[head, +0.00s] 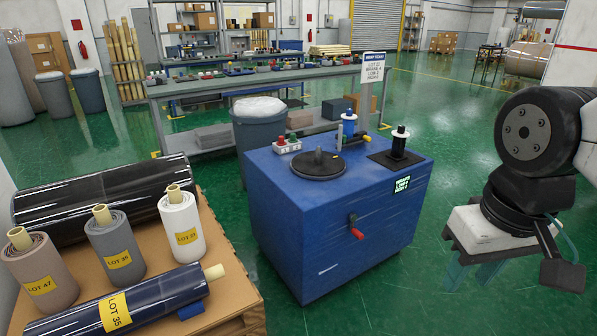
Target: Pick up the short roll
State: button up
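I cannot tell which is shortest. A dark blue roll labelled LOT 35 (160,297) lies in front of them. A larger black roll (75,207) lies behind. My gripper (471,275) hangs at the right, fingers apart and empty, far from the rolls.
A blue machine cabinet (330,235) with a black turntable and a red-handled lever stands between the rolls and my gripper. Behind it are a grey bin (259,135) and a long workbench (215,85). Green floor lies clear right of the cabinet.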

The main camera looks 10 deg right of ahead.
aim_at(178, 210)
jog(key=u, duration=0.35)
jog(key=i, duration=0.45)
jog(key=u, duration=0.9)
jog(key=i, duration=1.35)
jog(key=z, duration=0.45)
